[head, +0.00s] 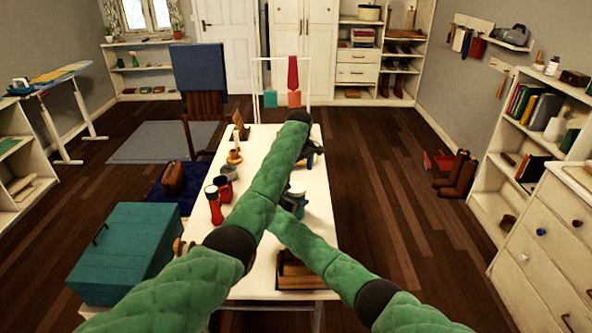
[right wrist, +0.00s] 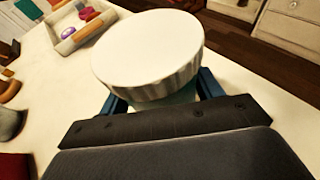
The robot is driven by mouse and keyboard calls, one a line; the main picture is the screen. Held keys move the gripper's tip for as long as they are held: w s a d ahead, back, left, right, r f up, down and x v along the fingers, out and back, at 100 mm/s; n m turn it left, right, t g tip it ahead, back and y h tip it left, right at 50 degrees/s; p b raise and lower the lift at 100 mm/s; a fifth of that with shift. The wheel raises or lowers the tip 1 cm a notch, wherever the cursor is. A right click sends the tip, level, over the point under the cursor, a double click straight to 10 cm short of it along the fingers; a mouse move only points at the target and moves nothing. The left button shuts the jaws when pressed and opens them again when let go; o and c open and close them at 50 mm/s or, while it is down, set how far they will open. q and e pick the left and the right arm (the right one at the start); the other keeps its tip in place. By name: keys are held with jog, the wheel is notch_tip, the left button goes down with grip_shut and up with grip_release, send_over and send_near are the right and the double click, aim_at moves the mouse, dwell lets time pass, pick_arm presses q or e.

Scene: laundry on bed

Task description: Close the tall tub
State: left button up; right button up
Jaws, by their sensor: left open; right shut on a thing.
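The tall tub's white round cap with a ridged rim fills the middle of the right wrist view (right wrist: 148,48). A strip of pale green body (right wrist: 170,98) shows below it. My right gripper (right wrist: 165,100) has its blue fingers on both sides of this body, just under the cap, and is shut on it. The white cap also shows small in the head view (head: 297,187), above the table. I cannot tell whether the cap is fully seated. My left gripper (head: 314,150) is open, farther along the table and partly hidden by its own green arm.
The white table (head: 255,285) also bears a red flashlight (head: 214,205), a candle holder (head: 234,157) and a wooden box (head: 300,273). A tray with small coloured things (right wrist: 65,45) shows in the right wrist view. A teal chest (head: 125,250) stands left of the table.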

aim_at(296, 188)
pick_arm(q)
jog(key=n, duration=0.4)
jog(key=shift+s+a+r+n, duration=0.1)
jog(key=shift+r+n, duration=0.1)
jog(key=shift+n, duration=0.1)
jog(key=n, duration=0.4)
jog(key=shift+s+r, duration=0.1)
jog(key=shift+r, duration=0.05)
jog(key=n, duration=0.4)
jog(key=shift+s+a+n, duration=0.15)
jog(key=shift+a+n, duration=0.05)
jog(key=shift+n, duration=0.2)
jog(key=n, duration=0.5)
jog(key=shift+s+a+r, duration=0.1)
jog(key=shift+s+a, duration=0.05)
jog(key=shift+a, duration=0.05)
jog(key=shift+f, duration=4.05)
